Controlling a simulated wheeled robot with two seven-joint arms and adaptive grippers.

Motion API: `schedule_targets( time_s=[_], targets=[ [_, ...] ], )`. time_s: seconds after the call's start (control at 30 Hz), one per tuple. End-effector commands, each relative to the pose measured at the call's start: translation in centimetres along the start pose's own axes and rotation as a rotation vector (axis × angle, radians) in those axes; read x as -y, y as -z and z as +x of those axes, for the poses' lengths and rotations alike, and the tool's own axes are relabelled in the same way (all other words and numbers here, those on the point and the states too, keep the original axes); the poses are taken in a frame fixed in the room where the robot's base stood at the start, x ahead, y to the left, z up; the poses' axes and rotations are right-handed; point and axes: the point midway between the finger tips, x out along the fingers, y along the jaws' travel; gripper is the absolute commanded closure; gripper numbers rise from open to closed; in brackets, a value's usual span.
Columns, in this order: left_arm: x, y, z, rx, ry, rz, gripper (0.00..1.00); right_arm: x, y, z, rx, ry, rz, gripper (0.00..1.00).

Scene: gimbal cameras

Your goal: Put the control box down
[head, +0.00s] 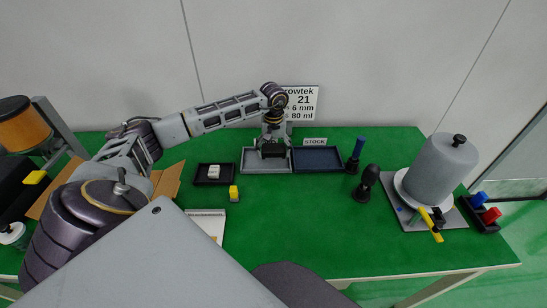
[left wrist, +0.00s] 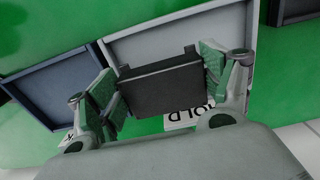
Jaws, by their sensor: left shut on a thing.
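My left gripper (head: 273,140) is at the back middle of the table and shut on the black control box (head: 273,151). The left wrist view shows the control box (left wrist: 162,88) between the two green-padded fingers. The box is over the grey tray (head: 251,165), whose pale floor (left wrist: 160,40) shows behind it in the left wrist view. I cannot tell whether the box touches the tray. A label ending in "OLD" (left wrist: 188,115) is partly hidden by the box. My right gripper is not in view.
A dark blue tray (head: 318,160) by the STOCK sign (head: 314,141) adjoins the grey tray on the right. A small black tray (head: 201,180) with a white part stands left, a yellow block (head: 234,193) nearby. Black tools (head: 366,183) and a grey cylinder (head: 441,168) stand right.

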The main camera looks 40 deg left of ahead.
Motion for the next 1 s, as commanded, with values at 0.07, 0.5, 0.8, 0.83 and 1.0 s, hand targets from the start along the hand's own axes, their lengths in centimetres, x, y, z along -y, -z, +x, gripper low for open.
schedule_targets(
  time_s=[0.07,0.5,0.8,0.83,1.0],
  targets=[
    [0.0,-0.1,0.5,0.001,0.001,0.000,0.47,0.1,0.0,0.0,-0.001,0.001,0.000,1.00],
    [0.0,0.0,3.6,0.000,0.000,0.001,0.47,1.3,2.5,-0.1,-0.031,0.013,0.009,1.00],
    [0.0,0.0,3.7,0.000,0.000,0.000,0.47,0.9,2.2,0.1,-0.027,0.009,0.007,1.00],
    [0.0,0.0,3.7,0.000,0.000,0.000,0.47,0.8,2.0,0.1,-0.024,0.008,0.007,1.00],
    [0.0,0.0,3.9,0.000,0.001,0.000,0.16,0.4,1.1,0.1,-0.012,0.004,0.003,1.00]
  ],
)
